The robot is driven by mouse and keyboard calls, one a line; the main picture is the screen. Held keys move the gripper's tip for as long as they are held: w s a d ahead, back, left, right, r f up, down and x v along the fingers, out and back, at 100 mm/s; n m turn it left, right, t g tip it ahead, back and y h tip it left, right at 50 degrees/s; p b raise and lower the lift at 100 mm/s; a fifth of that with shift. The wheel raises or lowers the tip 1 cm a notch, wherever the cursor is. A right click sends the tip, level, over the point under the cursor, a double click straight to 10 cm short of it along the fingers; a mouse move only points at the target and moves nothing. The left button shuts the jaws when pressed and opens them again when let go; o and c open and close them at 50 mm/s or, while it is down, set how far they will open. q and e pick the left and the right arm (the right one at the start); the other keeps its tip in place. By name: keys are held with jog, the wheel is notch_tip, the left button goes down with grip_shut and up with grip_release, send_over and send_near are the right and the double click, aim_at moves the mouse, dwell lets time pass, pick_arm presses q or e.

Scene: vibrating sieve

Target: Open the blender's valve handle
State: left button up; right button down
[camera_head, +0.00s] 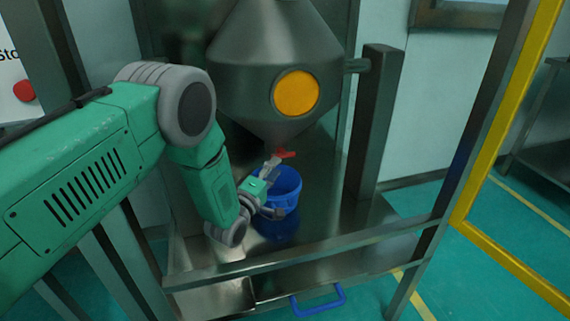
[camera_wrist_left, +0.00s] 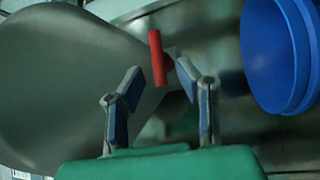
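The blender (camera_head: 268,75) is a dark metal vessel with a cone bottom and a round orange window. Its red valve handle (camera_head: 286,154) sits at the bottom tip of the cone. In the left wrist view the red handle (camera_wrist_left: 158,58) lies ahead of the fingers, a little left of the line between the fingertips. My left gripper (camera_head: 273,162) is just below and left of the handle in the head view. Its two fingers are apart in the wrist view (camera_wrist_left: 158,82), with nothing between the pads; I cannot tell whether a fingertip touches the handle. My right gripper is not visible.
A blue bucket (camera_head: 284,187) stands on the metal platform (camera_head: 335,215) under the cone, close to my left gripper. A metal post (camera_head: 374,120) stands right of the blender. A metal rail (camera_head: 310,252) crosses in front, with a blue handle (camera_head: 318,302) below.

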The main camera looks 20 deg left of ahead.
aim_at(285, 157)
pick_arm(q)
jog(key=b+x, duration=0.1)
jog(key=x, duration=0.4)
jog(key=shift+w+f+b, duration=0.1)
jog(key=shift+b, duration=0.25)
jog(key=shift+w+d, duration=0.15)
jog(key=shift+w, duration=0.3)
grip_shut()
